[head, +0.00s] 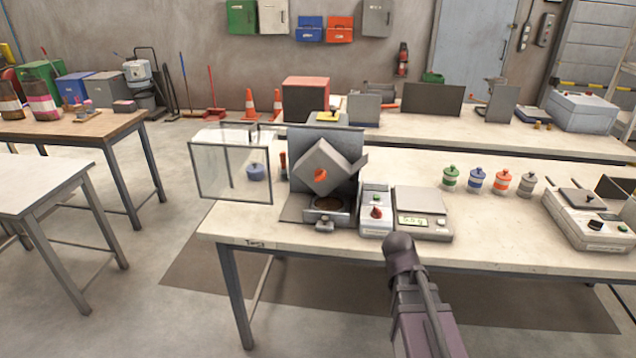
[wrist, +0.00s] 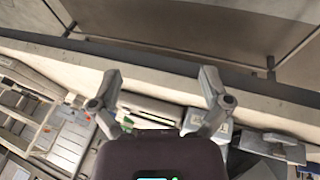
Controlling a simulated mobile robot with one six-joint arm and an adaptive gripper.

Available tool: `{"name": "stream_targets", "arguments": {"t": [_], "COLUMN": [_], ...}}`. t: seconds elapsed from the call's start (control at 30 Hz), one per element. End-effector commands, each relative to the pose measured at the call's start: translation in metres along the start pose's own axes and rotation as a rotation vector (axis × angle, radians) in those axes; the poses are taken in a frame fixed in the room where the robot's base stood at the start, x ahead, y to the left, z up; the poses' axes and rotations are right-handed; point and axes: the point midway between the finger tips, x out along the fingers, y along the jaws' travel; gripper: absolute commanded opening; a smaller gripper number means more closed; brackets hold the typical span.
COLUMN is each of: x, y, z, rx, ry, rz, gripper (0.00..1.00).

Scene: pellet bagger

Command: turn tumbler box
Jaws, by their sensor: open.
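The tumbler box (head: 322,160) is a grey cube tilted onto a corner, with an orange knob (head: 320,175) on its front face. It hangs before a grey back plate (head: 352,141), above a small drawer-like tray (head: 327,213) with a dark round opening. My gripper (wrist: 160,78) shows in the wrist view with its two fingers spread and nothing between them. It is above the table's edge, apart from the tumbler box. In the head view only my arm shows at the front, and the gripper cannot be made out.
A clear guard panel (head: 232,173) stands left of the tumbler. A control box (head: 376,211) with a red knob and a scale (head: 423,226) stand to its right. Several coloured jars (head: 477,181) line the table. The table front (head: 510,249) has free room.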

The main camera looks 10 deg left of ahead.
Motion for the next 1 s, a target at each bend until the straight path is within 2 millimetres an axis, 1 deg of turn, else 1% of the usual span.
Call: {"name": "stream_targets", "arguments": {"t": [0.03, 0.17, 0.2, 0.27, 0.3, 0.37, 0.4, 0.47, 0.5, 0.57, 0.6, 0.63, 0.7, 0.8, 0.9, 1.0], "x": [0.005, -0.001, -0.004, -0.011, -0.016, -0.025, -0.032, -0.044, -0.052, -0.065, -0.073, -0.080, -0.094, -0.111, -0.124, -0.131], "y": [-0.008, -0.024, -0.030, -0.041, -0.050, -0.065, -0.076, -0.094, -0.108, -0.129, -0.144, -0.155, -0.180, -0.211, -0.235, -0.248], "z": [-0.019, -0.064, -0.077, -0.097, -0.110, -0.128, -0.140, -0.156, -0.167, -0.180, -0.188, -0.193, -0.203, -0.211, -0.215, -0.216], "rx": [-0.009, -0.034, -0.044, -0.063, -0.079, -0.103, -0.122, -0.154, -0.178, -0.215, -0.243, -0.263, -0.310, -0.370, -0.418, -0.446], "ry": [0.064, 0.246, 0.305, 0.393, 0.454, 0.545, 0.605, 0.697, 0.757, 0.846, 0.903, 0.942, 1.029, 1.126, 1.193, 1.230], "rz": [0.045, 0.155, 0.183, 0.220, 0.242, 0.269, 0.284, 0.302, 0.310, 0.318, 0.321, 0.321, 0.319, 0.310, 0.300, 0.294], "gripper": [0.97, 0.97, 0.97, 0.97, 0.97, 0.97, 0.97, 0.97, 0.97, 0.97, 0.97, 0.97, 0.97, 0.97, 0.97, 0.97]}}
